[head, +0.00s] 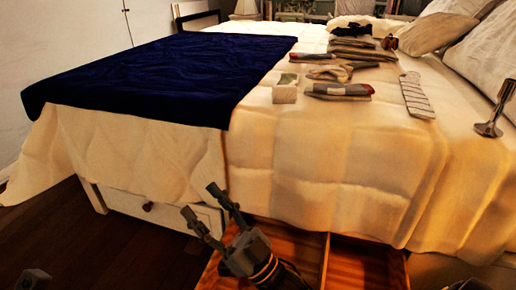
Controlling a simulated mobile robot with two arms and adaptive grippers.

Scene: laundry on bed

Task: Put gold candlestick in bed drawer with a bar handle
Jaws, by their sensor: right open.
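A shiny metal candlestick (497,115), the only one in view, stands on the right side of the bed near the pillows. It looks upright on its round base. A wooden drawer (326,262) is pulled out under the bed at bottom center, with a divider between its compartments. The parts of it that show look empty; its front and handle are not in view. My right gripper (200,200) is open and empty, its fingers spread toward the upper left. It is over the drawer's left side, far from the candlestick. My left gripper is not clearly in view.
A closed white drawer (150,207) with a round knob is at left.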

